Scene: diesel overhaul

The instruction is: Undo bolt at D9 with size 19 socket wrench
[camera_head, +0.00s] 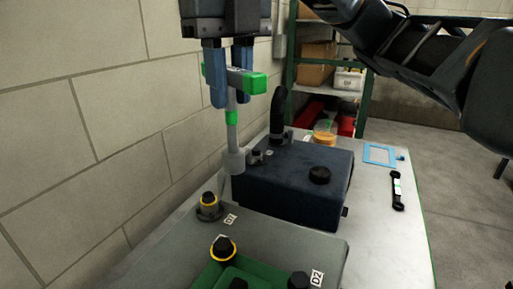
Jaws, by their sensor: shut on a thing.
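My gripper (231,98), with two blue fingers, is at the top left of the head view, shut on a T-handled socket wrench (232,132). The wrench has green handle ends, a green band and a grey shaft. It hangs nearly upright, with its socket (235,162) pointing down by the left rear edge of a dark blue block (300,190). I cannot tell if the socket sits on a bolt; whatever is under it is hidden. No D9 mark is readable.
A dark bolt (299,281) is by label D2. A black curved pipe (280,110) rises behind the socket. A blue frame (383,155) and a small black tool (397,190) lie right.

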